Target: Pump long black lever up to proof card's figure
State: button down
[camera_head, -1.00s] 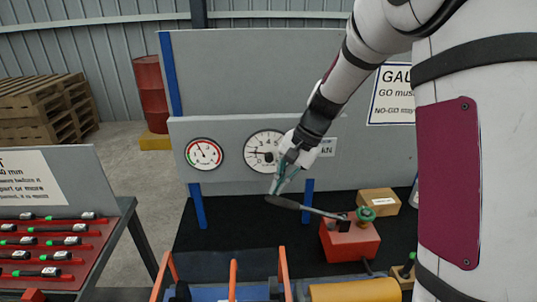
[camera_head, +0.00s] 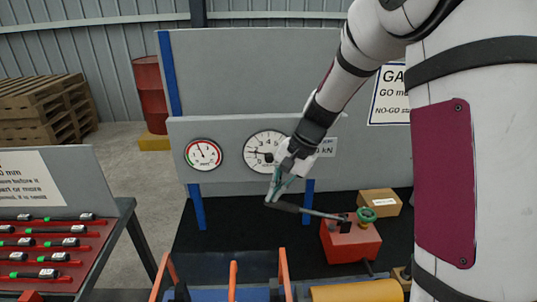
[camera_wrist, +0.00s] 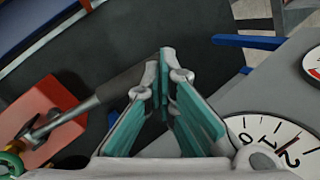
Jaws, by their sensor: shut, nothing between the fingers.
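The long black lever (camera_head: 285,207) reaches left from the red pump box (camera_head: 352,245), its dark grip at the free end. My gripper (camera_head: 272,198) is shut and empty, with its fingertips at the grip's outer end. In the wrist view the fingertips (camera_wrist: 166,52) overlap the end of the lever's dark grip (camera_wrist: 135,80); I cannot tell whether they touch. The large white dial (camera_head: 263,152) stands behind; in the wrist view its reddish line (camera_wrist: 287,146) lies between 1 and 2, near 2. I cannot make out a proof card figure.
A smaller red-and-green gauge (camera_head: 203,154) sits left of the dial. A kN label (camera_head: 327,147) is partly behind my arm. A cardboard box (camera_head: 379,202) and green knob (camera_head: 366,215) are by the pump. A yellow cylinder (camera_head: 355,291) lies in front. A tool rack (camera_head: 90,262) stands left.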

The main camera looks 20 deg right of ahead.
aim_at(271, 205)
jog(key=shift+x, duration=0.75)
jog(key=shift+a+f+b, duration=0.15)
jog(key=shift+f+b, duration=0.2)
jog(key=shift+f, duration=0.4)
jog(key=shift+w+a+f, duration=0.1)
jog(key=shift+a+f, duration=0.1)
jog(key=shift+f, duration=0.5)
